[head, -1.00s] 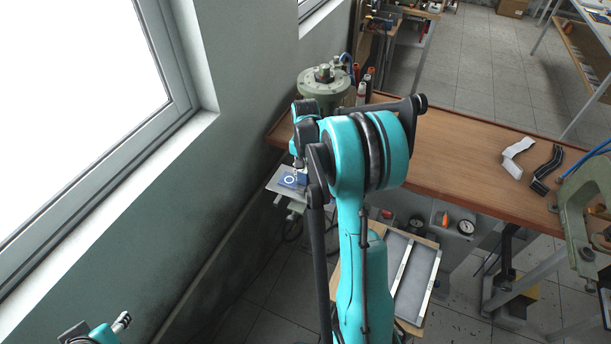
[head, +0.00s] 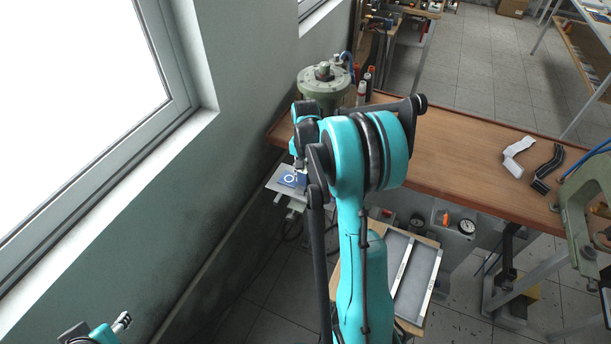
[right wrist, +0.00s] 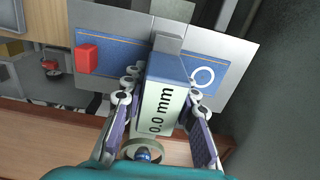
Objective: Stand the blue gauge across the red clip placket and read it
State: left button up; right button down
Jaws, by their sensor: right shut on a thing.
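My right gripper (right wrist: 163,88) is shut on the blue gauge (right wrist: 166,68), whose white face reads 0.0 mm. The gauge is over the middle of the blue cloth on the metal plate; I cannot tell whether it touches. The red clip (right wrist: 87,58) sits on the blue placket (right wrist: 118,62) left of the gauge, apart from it. A blue part with a white ring (right wrist: 203,77) shows right of the gauge. The gauge hides whether the two blue parts join. In the head view my right arm hides the red clip. My left gripper (head: 122,321) is at the lower left, its jaws unclear.
The metal plate (head: 281,173) juts from the wooden bench (head: 460,160) near the wall. A green pneumatic machine (head: 325,88) stands behind it, with bottles beside it. White and black strips (head: 518,155) lie at the right. A tray (head: 418,275) is below. The bench middle is clear.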

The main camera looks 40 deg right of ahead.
jog(key=shift+f, duration=0.15)
jog(key=c, duration=1.1)
grip_release()
notch_tip(320, 180, up, 12)
jog(key=shift+r, duration=0.1)
jog(key=s+a+f+n+t+b, duration=0.1)
jog(key=s+a+n+t+b, duration=0.15)
jog(key=a, duration=0.45)
jog(key=s+a+f+n+t+b, duration=0.1)
jog(key=s+a+n+b, duration=0.25)
jog(key=a, duration=0.35)
jog(key=s+a+f+n+t+b, duration=0.1)
jog(key=s+a+f+n, duration=0.1)
jog(key=s+a, duration=0.1)
jog(key=s+a+f+n+t+b, duration=0.1)
jog(key=s+a+f+n+b, duration=0.1)
jog(key=s+a+f, duration=0.1)
jog(key=s+a+f+n+t+b, duration=0.1)
jog(key=s+a+f+n, duration=0.1)
jog(key=s+a+f, duration=0.1)
jog(key=shift+s+a+f+n+t, duration=0.15)
jog(key=shift+a+n+t, duration=0.2)
jog(key=shift+a, duration=0.5)
